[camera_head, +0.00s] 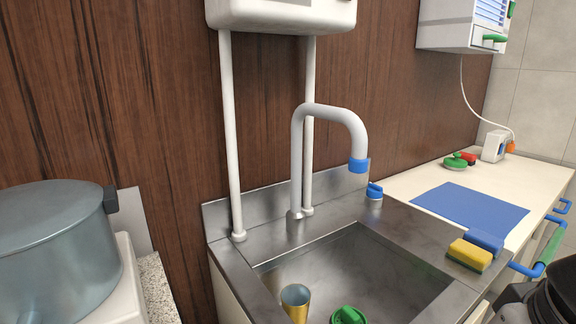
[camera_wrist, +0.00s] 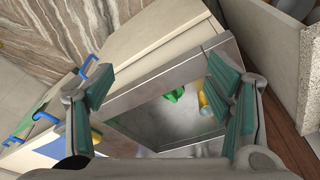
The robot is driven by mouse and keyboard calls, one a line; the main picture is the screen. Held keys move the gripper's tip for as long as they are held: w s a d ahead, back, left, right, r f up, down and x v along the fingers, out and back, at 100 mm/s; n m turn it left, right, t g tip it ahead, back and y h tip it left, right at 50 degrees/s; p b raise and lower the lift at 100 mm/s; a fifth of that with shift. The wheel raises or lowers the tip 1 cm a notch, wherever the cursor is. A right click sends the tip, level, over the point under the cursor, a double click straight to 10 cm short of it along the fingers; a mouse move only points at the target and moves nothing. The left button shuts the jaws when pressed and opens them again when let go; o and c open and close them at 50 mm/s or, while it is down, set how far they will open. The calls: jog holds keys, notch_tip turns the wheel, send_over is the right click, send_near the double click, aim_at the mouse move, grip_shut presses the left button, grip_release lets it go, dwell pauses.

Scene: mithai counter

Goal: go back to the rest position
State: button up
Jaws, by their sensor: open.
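My gripper (camera_wrist: 160,98) shows in the wrist view with its two green-padded fingers spread wide apart. It is open and nothing is between the pads. It hangs over the counter and the steel sink (camera_wrist: 135,95), which shows beyond the fingers. In the head view the gripper cannot be made out; only dark parts, probably of my arm, show at the lower right corner.
The sink (camera_head: 350,255) holds a gold cup (camera_head: 295,300) and a green object (camera_head: 348,315). A tall faucet (camera_head: 297,165) rises behind it. A yellow sponge (camera_head: 468,256) lies on its right rim. A blue mat (camera_head: 470,207) lies on the right counter. A large pot (camera_head: 55,250) stands left.

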notch_tip(320, 180, up, 12)
jog(key=s+t+p, duration=0.1)
jog(key=p, duration=0.8)
jog(key=shift+t, duration=0.4)
jog(key=shift+a, duration=0.1)
